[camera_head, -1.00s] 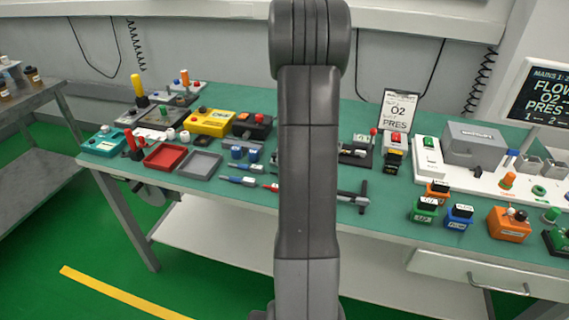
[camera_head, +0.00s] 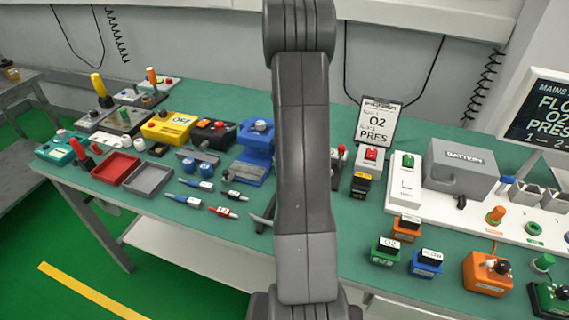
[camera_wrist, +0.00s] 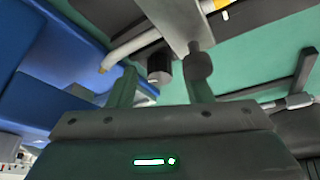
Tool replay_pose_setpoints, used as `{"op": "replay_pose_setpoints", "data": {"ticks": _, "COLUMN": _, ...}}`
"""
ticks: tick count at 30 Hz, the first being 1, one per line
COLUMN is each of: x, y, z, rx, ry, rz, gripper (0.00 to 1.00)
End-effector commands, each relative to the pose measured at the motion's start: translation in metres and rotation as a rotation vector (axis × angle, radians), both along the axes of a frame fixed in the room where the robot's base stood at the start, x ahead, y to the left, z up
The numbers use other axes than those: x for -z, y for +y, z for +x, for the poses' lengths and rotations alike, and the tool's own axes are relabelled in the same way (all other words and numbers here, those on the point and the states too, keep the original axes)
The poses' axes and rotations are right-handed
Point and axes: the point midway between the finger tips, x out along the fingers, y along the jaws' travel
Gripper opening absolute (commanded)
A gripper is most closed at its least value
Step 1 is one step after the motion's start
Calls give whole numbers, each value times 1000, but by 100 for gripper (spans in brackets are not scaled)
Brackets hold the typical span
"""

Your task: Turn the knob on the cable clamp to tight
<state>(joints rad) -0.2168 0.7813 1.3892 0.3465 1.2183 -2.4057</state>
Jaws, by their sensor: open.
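In the wrist view, my gripper (camera_wrist: 165,82) is open. A short dark cylinder (camera_wrist: 159,66), which looks like a knob, shows in the gap between its fingers, nearer the left one. I cannot tell whether a finger touches it. A pale curved cable or tube (camera_wrist: 130,45) runs beside the cylinder, and a grey plate (camera_wrist: 178,22) lies behind. These may be parts of the cable clamp; no label is readable. In the head view, my arm covers this spot and my gripper is hidden.
A blue stand (camera_head: 254,152) is left of my arm, filling the left of the wrist view (camera_wrist: 50,65). A dark T-shaped handle (camera_wrist: 293,85) lies at right. Red (camera_head: 117,165) and grey (camera_head: 148,178) trays are farther left; a white battery board (camera_head: 400,195) is right.

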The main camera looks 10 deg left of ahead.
Motion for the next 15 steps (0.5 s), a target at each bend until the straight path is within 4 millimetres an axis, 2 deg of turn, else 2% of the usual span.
{"op": "replay_pose_setpoints", "data": {"ticks": 2, "x": 0, "y": 0, "z": 0, "rx": 0, "ry": 0, "rz": 0, "gripper": 44}}
{"op": "replay_pose_setpoints", "data": {"ticks": 6, "x": 0, "y": 0, "z": 0, "rx": 0, "ry": 0, "rz": 0, "gripper": 16}}
{"op": "replay_pose_setpoints", "data": {"ticks": 9, "x": 0, "y": 0, "z": 0, "rx": 0, "ry": 0, "rz": 0, "gripper": 1}}
{"op": "replay_pose_setpoints", "data": {"ticks": 15, "x": 2, "y": 0, "z": 0, "rx": 66, "ry": -2, "rz": 1, "gripper": 1}}
